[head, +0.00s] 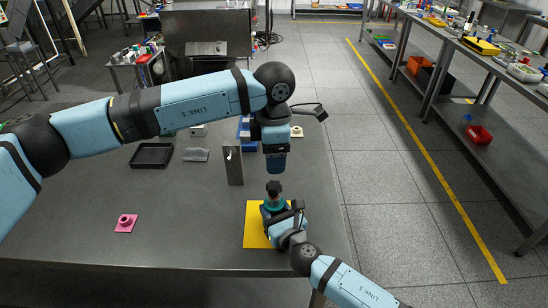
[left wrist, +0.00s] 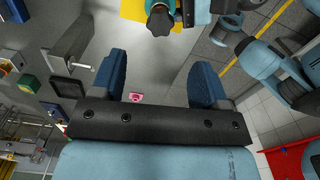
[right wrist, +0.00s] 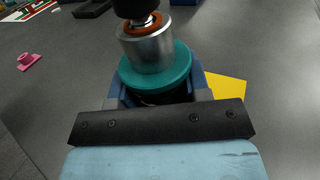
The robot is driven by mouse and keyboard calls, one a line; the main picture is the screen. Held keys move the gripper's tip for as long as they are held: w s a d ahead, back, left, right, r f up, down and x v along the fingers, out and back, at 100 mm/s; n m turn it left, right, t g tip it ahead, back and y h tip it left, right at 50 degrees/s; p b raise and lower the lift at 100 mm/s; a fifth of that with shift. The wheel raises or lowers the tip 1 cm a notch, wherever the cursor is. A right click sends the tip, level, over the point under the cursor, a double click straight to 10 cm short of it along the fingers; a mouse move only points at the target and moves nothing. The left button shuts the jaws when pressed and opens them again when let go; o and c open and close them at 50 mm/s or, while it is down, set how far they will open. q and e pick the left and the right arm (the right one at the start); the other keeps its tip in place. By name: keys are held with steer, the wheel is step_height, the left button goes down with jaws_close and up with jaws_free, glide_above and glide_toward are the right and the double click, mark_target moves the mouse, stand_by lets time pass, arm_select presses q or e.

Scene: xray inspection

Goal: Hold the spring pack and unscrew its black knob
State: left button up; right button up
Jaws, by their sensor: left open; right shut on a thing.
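The spring pack stands upright over a yellow mat (head: 256,228), with a teal flange (right wrist: 158,72), a metal cylinder (right wrist: 150,50) and an orange ring below its black knob (head: 273,187). The knob also shows in the left wrist view (left wrist: 160,20), and its lower part at the top of the right wrist view (right wrist: 136,8). My right gripper (head: 275,208) is shut around the pack below the flange; its fingertips are mostly hidden. My left gripper (head: 276,168) points down above the knob, apart from it. Its blue fingers are spread and empty in the left wrist view (left wrist: 160,68).
A pink part (head: 125,223) lies at the table's left front. A metal block with a lever (head: 233,165) stands left of my left gripper. A black tray (head: 151,155) and a grey plate (head: 196,154) lie farther back. The front middle of the table is clear.

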mark_target(274, 185)
arm_select(q)
step_height(274, 185, down, 11)
steer(key=shift+r, duration=0.2)
steer(key=shift+c, duration=0.2)
steer(key=c, duration=1.1)
steer(key=shift+o, duration=0.2)
steer(key=shift+r, duration=0.4)
steer(key=shift+r, duration=1.35)
